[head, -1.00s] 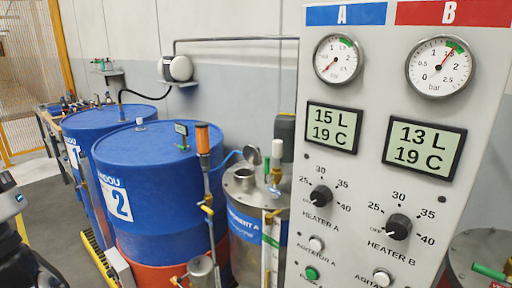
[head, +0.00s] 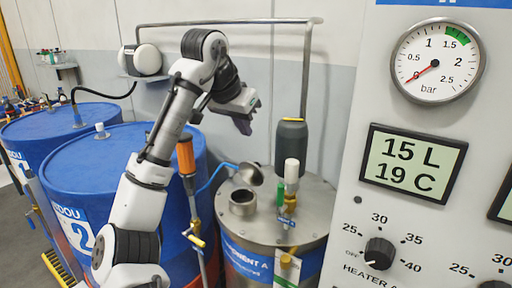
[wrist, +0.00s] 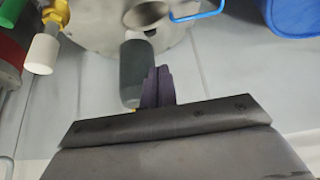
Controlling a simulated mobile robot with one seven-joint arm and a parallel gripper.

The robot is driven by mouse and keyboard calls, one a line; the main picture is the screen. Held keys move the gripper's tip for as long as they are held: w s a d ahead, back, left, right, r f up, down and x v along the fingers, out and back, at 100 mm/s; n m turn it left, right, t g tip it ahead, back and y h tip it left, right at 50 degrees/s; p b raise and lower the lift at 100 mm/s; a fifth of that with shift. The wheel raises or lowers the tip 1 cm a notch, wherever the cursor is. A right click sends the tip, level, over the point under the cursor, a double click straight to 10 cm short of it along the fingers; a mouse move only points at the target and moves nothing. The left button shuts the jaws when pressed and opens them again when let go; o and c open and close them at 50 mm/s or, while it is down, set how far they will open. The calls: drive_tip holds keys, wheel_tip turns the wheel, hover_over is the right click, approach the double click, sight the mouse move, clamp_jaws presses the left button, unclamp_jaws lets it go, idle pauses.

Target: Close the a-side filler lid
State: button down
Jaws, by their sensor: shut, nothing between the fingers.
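The a-side filler neck (head: 242,203) is an open steel collar on the Component A tank (head: 305,210). Its round lid (head: 250,174) stands raised and tilted behind the neck.
A dark grey motor (head: 291,145) and a white-topped valve (head: 291,170) rise from the tank, right of the lid. Blue drums (head: 110,165) stand left, the gauge panel (head: 425,170) right. A pipe (head: 250,22) crosses the wall behind.

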sight(254, 171)
drive_tip(key=p+x, duration=0.1)
drive_tip(key=x, duration=0.9)
drive_tip(key=shift+s+f+p, duration=0.2)
drive_tip(key=shift+s+p, duration=0.15)
drive_tip(key=shift+a, duration=0.1)
